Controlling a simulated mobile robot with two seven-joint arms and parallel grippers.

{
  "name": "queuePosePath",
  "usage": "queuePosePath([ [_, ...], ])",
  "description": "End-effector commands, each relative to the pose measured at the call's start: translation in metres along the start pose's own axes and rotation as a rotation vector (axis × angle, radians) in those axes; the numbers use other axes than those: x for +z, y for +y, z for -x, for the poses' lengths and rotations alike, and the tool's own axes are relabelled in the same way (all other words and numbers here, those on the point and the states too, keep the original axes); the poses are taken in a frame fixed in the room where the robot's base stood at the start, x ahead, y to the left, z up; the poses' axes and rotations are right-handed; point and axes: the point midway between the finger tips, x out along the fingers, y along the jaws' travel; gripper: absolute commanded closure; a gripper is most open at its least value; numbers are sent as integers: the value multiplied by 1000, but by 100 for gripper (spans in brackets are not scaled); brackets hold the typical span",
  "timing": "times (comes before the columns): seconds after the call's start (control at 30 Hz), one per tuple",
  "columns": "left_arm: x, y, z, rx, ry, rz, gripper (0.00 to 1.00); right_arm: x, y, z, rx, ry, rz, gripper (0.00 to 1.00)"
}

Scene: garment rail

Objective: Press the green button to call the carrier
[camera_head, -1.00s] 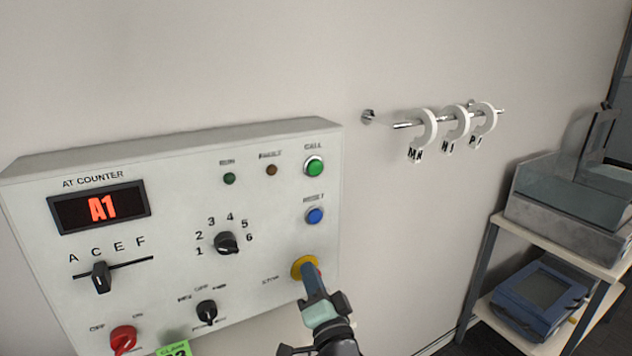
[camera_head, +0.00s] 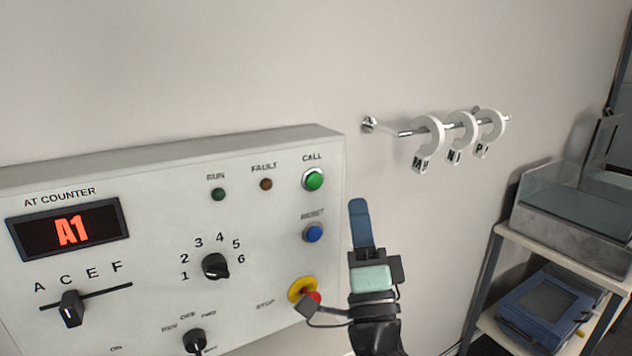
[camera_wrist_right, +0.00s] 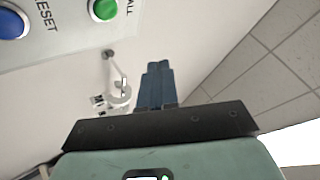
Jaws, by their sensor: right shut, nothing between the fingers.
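The green CALL button (camera_head: 313,179) is at the upper right of the grey control panel (camera_head: 140,170) on the wall. It also shows at the top of the right wrist view (camera_wrist_right: 103,9). My right gripper (camera_head: 358,205) is shut and empty, its blue fingers pointing up just right of the panel's edge. In the head view its tips are below and to the right of the green button, apart from it. The fingers also show together in the right wrist view (camera_wrist_right: 157,68). My left gripper is not in view.
The blue RESET button (camera_head: 313,233) is below the green one. A red stop button (camera_head: 314,296) with a yellow collar is partly hidden by my right gripper. A wall rail holds lettered white rings (camera_head: 428,142). A shelf (camera_head: 560,250) stands at right.

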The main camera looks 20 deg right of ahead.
Motion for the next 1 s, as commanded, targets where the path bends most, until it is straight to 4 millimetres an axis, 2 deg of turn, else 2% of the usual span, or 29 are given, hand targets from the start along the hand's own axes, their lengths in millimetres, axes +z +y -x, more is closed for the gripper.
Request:
queuePosePath([
  [0.27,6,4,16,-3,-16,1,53,14,12,-21,3,-2,2,100],
  [0.5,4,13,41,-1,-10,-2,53,32,29,-46,2,-2,3,100],
  [0.7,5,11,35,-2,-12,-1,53,41,42,-56,1,0,1,100],
  [1.0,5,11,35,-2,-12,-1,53,44,45,-61,1,-1,1,100],
])
